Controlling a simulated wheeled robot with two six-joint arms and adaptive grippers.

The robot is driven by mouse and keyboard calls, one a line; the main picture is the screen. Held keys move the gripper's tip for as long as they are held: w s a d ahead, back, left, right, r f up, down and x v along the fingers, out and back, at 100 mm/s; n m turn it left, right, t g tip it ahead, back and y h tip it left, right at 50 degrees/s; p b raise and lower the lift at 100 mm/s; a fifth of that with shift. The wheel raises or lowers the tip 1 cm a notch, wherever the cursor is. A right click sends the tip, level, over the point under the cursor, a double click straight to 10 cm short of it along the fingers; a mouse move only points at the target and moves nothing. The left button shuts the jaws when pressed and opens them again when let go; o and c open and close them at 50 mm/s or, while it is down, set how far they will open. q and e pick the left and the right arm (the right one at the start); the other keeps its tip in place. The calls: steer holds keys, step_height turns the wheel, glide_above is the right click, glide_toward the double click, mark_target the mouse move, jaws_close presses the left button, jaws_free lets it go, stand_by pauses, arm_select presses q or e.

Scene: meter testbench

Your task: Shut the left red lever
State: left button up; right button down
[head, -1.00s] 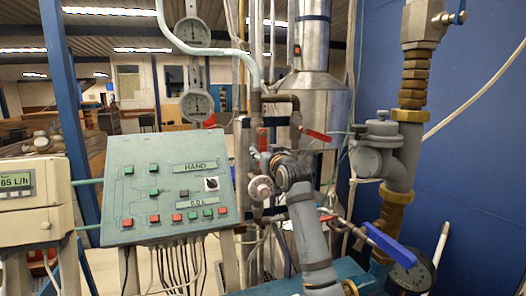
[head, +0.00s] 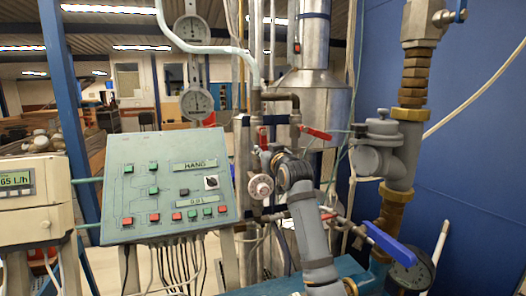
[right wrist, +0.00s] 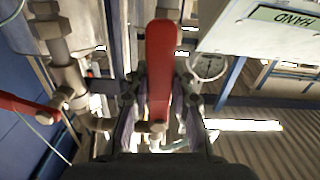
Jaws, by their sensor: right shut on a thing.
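The left red lever (head: 262,138) points upward on the pipework, just right of the control panel. My right gripper (head: 268,157) is at this lever, partly hidden behind my own wrist. In the right wrist view the red lever (right wrist: 162,62) stands between the two fingers of my right gripper (right wrist: 160,108), which are shut on it. A second red lever (head: 316,133) sits to the right and slants down to the right. It also shows at the left of the right wrist view (right wrist: 28,108). My left gripper is not in view.
The green control panel (head: 150,190) stands close on the left. A round handwheel (head: 260,187) sits just below my gripper. Grey and brass pipework (head: 400,155) and a blue lever (head: 392,243) are on the right. A gauge (head: 196,102) hangs at upper left.

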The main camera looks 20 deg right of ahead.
steer(key=d+r+n+p, duration=0.4)
steer(key=d+n, duration=0.1)
steer(key=n, duration=0.8)
steer(key=shift+d+p, duration=0.15)
steer(key=shift+p, duration=0.2)
steer(key=shift+n, duration=0.3)
steer(key=c, duration=1.1)
jaws_free()
steer(key=shift+c, duration=0.2)
